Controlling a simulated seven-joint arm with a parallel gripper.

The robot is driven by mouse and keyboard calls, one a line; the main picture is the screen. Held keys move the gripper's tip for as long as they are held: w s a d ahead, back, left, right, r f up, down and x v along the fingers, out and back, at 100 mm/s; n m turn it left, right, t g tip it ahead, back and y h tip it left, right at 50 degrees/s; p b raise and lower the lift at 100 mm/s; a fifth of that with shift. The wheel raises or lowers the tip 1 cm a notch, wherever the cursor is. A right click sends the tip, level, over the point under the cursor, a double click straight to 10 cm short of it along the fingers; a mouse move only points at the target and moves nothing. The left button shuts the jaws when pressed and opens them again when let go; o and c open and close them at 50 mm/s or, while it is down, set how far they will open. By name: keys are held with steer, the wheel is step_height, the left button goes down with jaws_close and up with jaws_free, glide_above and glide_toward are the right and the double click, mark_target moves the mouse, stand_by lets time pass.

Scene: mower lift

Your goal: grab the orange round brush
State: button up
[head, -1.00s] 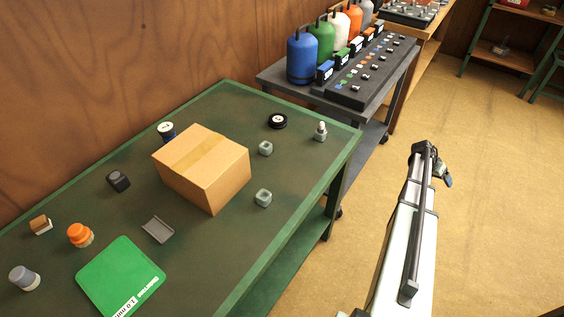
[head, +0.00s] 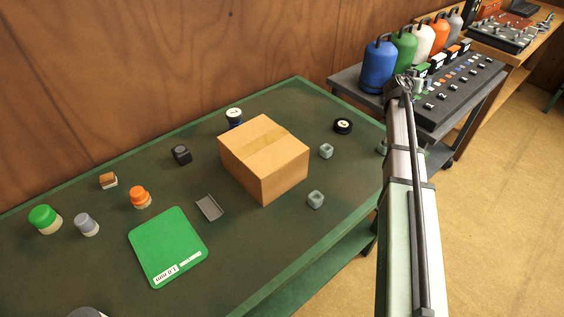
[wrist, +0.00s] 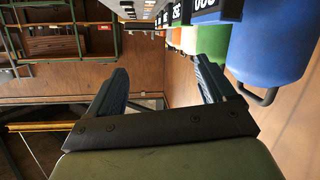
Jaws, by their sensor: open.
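The orange round brush (head: 139,195) stands on the green table in the head view, with an orange top and a pale lower part. It is just behind the green flat pad (head: 168,246) and left of the small grey tray (head: 209,207). My gripper (wrist: 161,66) shows in the wrist view with its two fingers spread and nothing between them. It is far from the brush, toward the cart with the gas bottles. In the head view my arm hides most of the gripper. The brush is not in the wrist view.
A green-topped brush (head: 45,219), a grey-topped brush (head: 87,224) and a brown block brush (head: 108,181) stand near it. A cardboard box (head: 264,160) fills the table's middle. A blue bottle (head: 379,67) and other bottles stand on the cart. A wooden wall (head: 150,70) runs behind.

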steer(key=a+n+g+y, duration=0.1)
steer(key=a+n+y, duration=0.25)
steer(key=a, duration=2.45)
steer(key=s+a+n+g+y, duration=0.1)
steer(key=s+a, duration=0.4)
steer(key=a, duration=0.6)
steer(key=s+a+f+n+g+y, duration=0.1)
steer(key=s+a, duration=0.4)
steer(key=a, duration=0.7)
steer(key=s+a+f+n+g+y, duration=0.1)
steer(key=s+a+n, duration=0.3)
steer(key=a, duration=0.7)
steer(key=shift+s+a+f+g+y, duration=0.15)
steer(key=shift+s+g+y, duration=0.25)
steer(key=shift+s+g, duration=0.1)
steer(key=shift+s+a+f+g+y, duration=0.1)
steer(key=shift+s+g+y, duration=0.25)
steer(key=shift+s+g, duration=0.1)
steer(key=s+a+n+g+y, duration=0.1)
steer(key=s+a+n+g, duration=0.15)
steer(key=s+a, duration=0.8)
steer(key=r+n+g, duration=0.1)
steer(key=n+g, duration=0.2)
steer(key=n, duration=0.4)
glide_above(136, 191)
step_height(136, 191, down, 13)
steer(key=shift+d+r, duration=0.1)
steer(key=shift+r, duration=0.1)
steer(key=c, duration=1.1)
